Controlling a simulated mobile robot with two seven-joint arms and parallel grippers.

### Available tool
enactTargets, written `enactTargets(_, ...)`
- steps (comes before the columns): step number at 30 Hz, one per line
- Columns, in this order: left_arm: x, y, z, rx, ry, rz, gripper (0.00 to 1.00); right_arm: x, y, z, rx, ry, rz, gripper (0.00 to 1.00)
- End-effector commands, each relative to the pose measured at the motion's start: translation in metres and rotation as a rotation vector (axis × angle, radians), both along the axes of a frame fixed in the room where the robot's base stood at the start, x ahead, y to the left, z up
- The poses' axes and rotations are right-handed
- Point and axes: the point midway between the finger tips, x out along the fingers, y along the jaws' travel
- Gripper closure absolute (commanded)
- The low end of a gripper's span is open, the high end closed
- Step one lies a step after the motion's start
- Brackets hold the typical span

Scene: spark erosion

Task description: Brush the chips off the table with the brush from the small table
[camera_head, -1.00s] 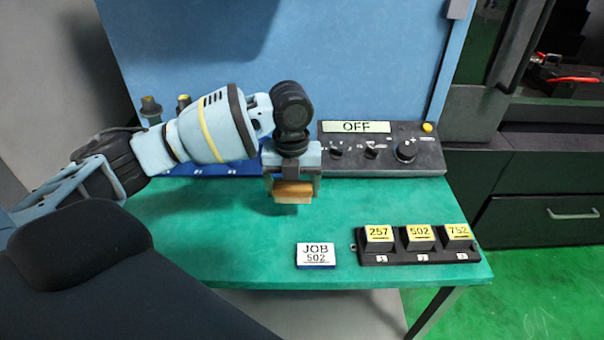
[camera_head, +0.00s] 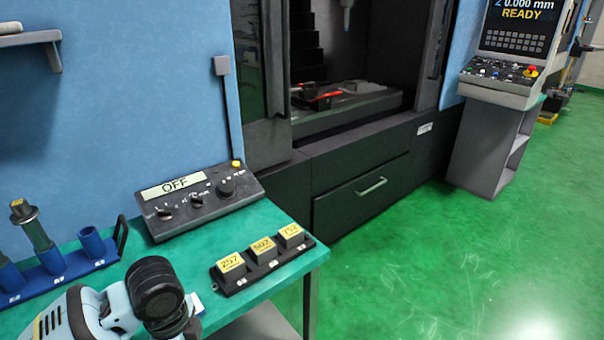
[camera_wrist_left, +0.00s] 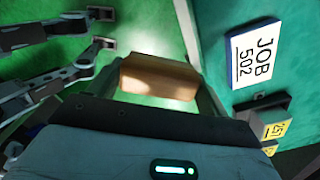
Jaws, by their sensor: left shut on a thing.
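My left gripper (camera_wrist_left: 160,85) is shut on a brown wooden block, the brush (camera_wrist_left: 158,76), in the left wrist view. Its bristles are hidden there. In the head view my left wrist is at the bottom left, and the fingers and brush are out of frame. The small table (camera_head: 92,318) has a green top and stands at the lower left. The machine's table (camera_head: 352,101) lies inside the dark opening at top centre; no chips can be made out on it. What looks like my right gripper (camera_wrist_left: 92,31) shows at the wrist view's upper left, its fingers apart and empty.
On the small table are a control box reading OFF (camera_head: 196,196), a black rack with yellow-topped blocks (camera_head: 265,278), a blue holder (camera_head: 58,284) and a JOB 502 sign (camera_wrist_left: 258,54). A red-handled object (camera_head: 318,96) lies in the machine. A console (camera_head: 500,85) stands right. Green floor is free.

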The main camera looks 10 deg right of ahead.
Motion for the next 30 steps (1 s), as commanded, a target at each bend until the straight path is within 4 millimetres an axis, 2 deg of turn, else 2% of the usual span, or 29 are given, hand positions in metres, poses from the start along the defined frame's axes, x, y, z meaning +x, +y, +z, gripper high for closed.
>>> enactTargets(9, -0.038, 0.005, -0.038, 0.003, 0.005, 0.653, 0.4, -0.006, -0.002, -0.002, -0.006, 0.011, 0.006, 1.0)
enactTargets(18, -0.069, 0.026, -0.057, 0.0, -0.004, 1.274, 0.4, 0.0, -0.004, 0.006, -0.012, -0.008, 0.012, 1.0)
enactTargets(24, -0.08, 0.041, -0.058, -0.01, -0.015, 1.545, 0.4, 0.005, -0.004, 0.012, -0.012, -0.023, 0.011, 1.0)
enactTargets(30, -0.083, 0.046, -0.059, -0.015, -0.02, 1.635, 0.4, 0.006, -0.005, 0.013, -0.013, -0.024, 0.011, 1.0)
